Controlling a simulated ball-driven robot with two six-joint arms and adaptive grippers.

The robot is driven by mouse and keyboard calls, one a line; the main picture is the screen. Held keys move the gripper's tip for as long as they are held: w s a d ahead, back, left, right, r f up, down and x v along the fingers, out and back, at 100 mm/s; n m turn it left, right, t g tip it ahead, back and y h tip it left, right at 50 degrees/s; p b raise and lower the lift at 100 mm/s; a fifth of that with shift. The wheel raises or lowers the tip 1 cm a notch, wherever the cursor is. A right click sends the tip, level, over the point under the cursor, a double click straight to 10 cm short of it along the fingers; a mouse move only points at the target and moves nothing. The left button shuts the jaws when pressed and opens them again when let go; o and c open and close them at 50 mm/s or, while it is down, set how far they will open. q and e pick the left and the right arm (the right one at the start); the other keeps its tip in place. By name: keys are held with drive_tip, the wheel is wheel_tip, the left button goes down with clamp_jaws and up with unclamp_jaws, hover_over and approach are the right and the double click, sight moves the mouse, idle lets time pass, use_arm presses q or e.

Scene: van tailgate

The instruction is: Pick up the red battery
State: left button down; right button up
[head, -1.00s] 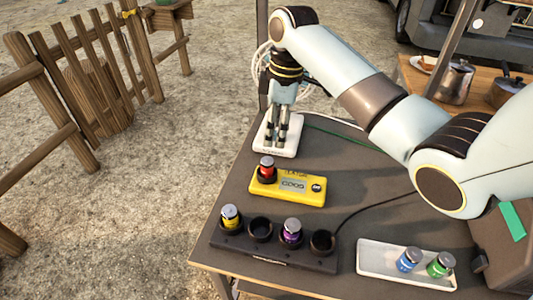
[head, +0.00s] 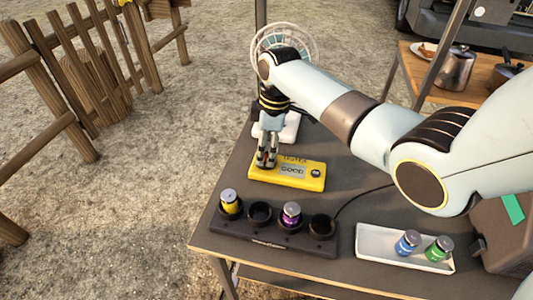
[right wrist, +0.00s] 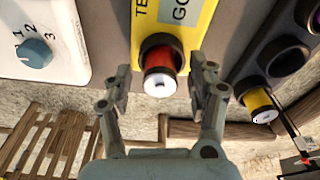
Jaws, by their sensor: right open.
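The red battery (right wrist: 160,76) stands in the socket at the end of the yellow tester (head: 300,174). In the right wrist view it lies between the spread fingers of my right gripper (right wrist: 162,95), apart from both. In the head view the right gripper (head: 266,162) is over that end of the tester and hides the battery. The tester's display reads "GOOD". My left gripper is not in view.
A black rack (head: 270,238) holds a yellow battery (head: 229,203) and a purple battery (head: 291,215). A white tray (head: 380,256) holds a blue battery (head: 407,243) and a green battery (head: 439,249). A white device with a dial (right wrist: 36,50) is behind the tester.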

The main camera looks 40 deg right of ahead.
clamp_jaws()
drive_tip(key=shift+r, duration=0.15)
